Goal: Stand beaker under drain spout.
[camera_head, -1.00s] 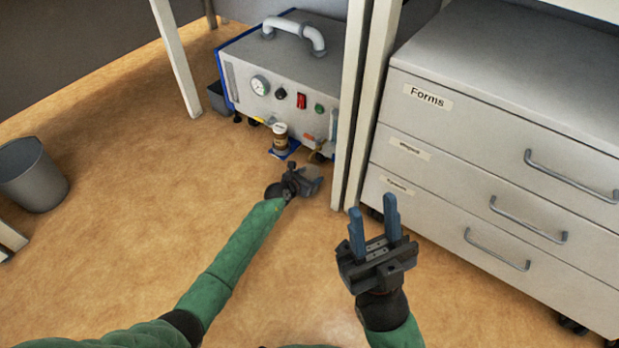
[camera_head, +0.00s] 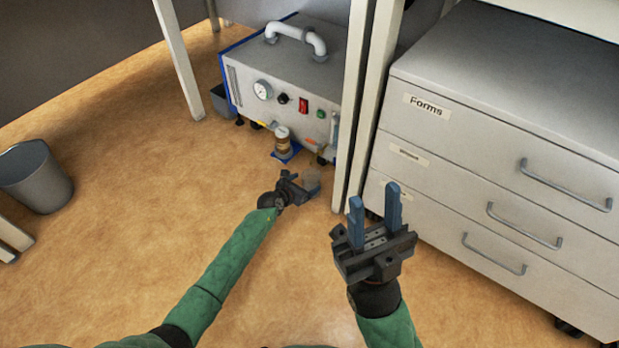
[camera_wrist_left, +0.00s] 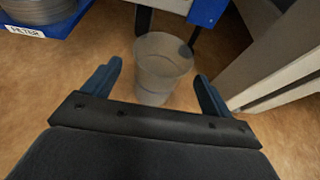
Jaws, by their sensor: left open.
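A clear beaker (camera_wrist_left: 162,68) stands upright on the floor in the left wrist view, between and just beyond the spread fingers of my left gripper (camera_wrist_left: 158,82). In the head view the beaker (camera_head: 312,180) shows faintly at the tip of my left gripper (camera_head: 304,188), in front of the grey machine (camera_head: 285,85). My left gripper is open, with no finger visibly pressing on the beaker. The drain spout cannot be made out clearly at the machine's lower front. My right gripper (camera_head: 375,200) is open and empty, raised before the drawers.
A white table leg (camera_head: 352,120) and the drawer cabinet (camera_head: 480,150) stand right of the beaker. A grey bin (camera_head: 36,178) is far left. Floor between is clear.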

